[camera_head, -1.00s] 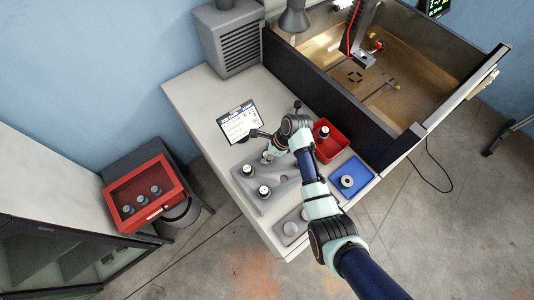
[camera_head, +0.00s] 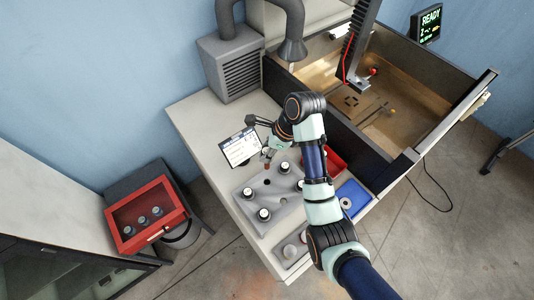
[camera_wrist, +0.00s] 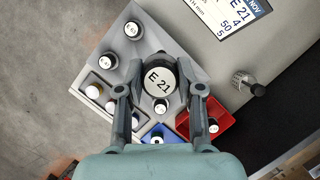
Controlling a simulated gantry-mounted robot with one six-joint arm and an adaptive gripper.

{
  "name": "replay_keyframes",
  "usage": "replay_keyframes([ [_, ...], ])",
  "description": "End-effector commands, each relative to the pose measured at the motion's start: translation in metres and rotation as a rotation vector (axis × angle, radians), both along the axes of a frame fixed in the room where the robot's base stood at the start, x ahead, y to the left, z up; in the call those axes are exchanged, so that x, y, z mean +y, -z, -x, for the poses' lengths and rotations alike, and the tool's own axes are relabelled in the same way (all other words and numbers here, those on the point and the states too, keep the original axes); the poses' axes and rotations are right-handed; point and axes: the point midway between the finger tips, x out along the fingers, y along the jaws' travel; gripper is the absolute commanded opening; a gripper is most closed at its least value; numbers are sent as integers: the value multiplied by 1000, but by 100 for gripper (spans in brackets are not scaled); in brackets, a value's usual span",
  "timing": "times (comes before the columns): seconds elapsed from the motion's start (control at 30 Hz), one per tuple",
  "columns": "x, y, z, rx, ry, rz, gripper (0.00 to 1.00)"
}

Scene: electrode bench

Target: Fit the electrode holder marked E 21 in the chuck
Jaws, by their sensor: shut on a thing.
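The electrode holder marked E 21 (camera_wrist: 159,82) is between the fingers of my gripper (camera_wrist: 160,98) in the wrist view, its round white label facing the camera. In the head view my gripper (camera_head: 268,156) is above the far end of the grey rack (camera_head: 254,192), with the holder's copper-coloured lower part (camera_head: 267,166) showing below the fingers. The holder appears clear of the rack. The machine head (camera_head: 350,78) hangs over the open tank at the back right. The chuck at its lower end is too small to make out clearly.
Several other holders stand in the rack, one at its near end (camera_head: 264,214). A display card (camera_head: 240,147) stands beside my gripper. A red bin (camera_head: 336,161) and a blue bin (camera_head: 360,190) lie to the right. The tank's dark front wall (camera_head: 345,140) rises between bench and machine.

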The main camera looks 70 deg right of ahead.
Motion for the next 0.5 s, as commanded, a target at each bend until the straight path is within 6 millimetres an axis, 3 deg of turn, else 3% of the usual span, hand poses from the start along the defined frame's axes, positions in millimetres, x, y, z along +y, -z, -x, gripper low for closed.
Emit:
replay_keyframes([
  [0.23, 0, -7, 0, -1, 0, 1, 0],
  [0.5, 0, -35, 0, 0, 0, 0, 0],
])
